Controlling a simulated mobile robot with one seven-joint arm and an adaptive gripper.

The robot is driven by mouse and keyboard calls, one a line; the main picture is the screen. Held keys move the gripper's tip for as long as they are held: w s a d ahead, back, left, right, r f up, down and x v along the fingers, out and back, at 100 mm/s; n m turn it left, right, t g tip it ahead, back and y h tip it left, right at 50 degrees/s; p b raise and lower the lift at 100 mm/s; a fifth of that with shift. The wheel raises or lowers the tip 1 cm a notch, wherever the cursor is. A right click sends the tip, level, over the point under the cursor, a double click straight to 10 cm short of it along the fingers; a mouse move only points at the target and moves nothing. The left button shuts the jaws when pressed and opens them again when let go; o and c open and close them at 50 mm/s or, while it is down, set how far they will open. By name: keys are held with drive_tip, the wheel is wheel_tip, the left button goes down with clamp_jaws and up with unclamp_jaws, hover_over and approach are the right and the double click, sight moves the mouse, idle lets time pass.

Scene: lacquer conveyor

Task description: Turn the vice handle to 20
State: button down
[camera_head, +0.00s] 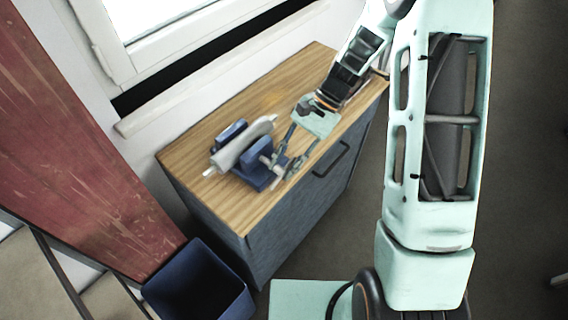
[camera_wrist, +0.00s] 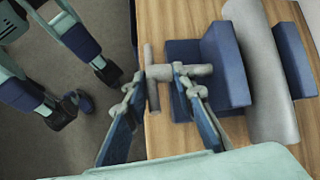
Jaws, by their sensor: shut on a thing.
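A blue vice (camera_head: 262,165) stands on a wooden cabinet top, with a grey roll (camera_head: 243,147) lying between its blue jaws. Its grey handle (camera_wrist: 152,86) is a T-shaped bar on a screw at the vice's front, near the cabinet's front edge. The vice (camera_wrist: 228,65) and roll (camera_wrist: 262,70) also show in the wrist view. My gripper (camera_head: 284,168) reaches down beside the vice's front. In the wrist view my gripper (camera_wrist: 160,73) has its two fingertips on either side of the handle where the bar meets the screw, shut on it. No scale or number for the handle is readable.
The wooden cabinet top (camera_head: 222,208) is clear around the vice. The cabinet front has a dark pull handle (camera_head: 331,160). A window stands behind, a red panel (camera_head: 85,140) at left. An empty dark blue bin (camera_head: 200,285) stands on the floor before the cabinet.

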idle(0.3)
drive_tip(key=c, duration=1.6)
unclamp_jaws()
drive_tip(key=v, duration=1.2)
drive_tip(key=shift+w+d+f, duration=0.1)
drive_tip(key=shift+w+f, duration=0.05)
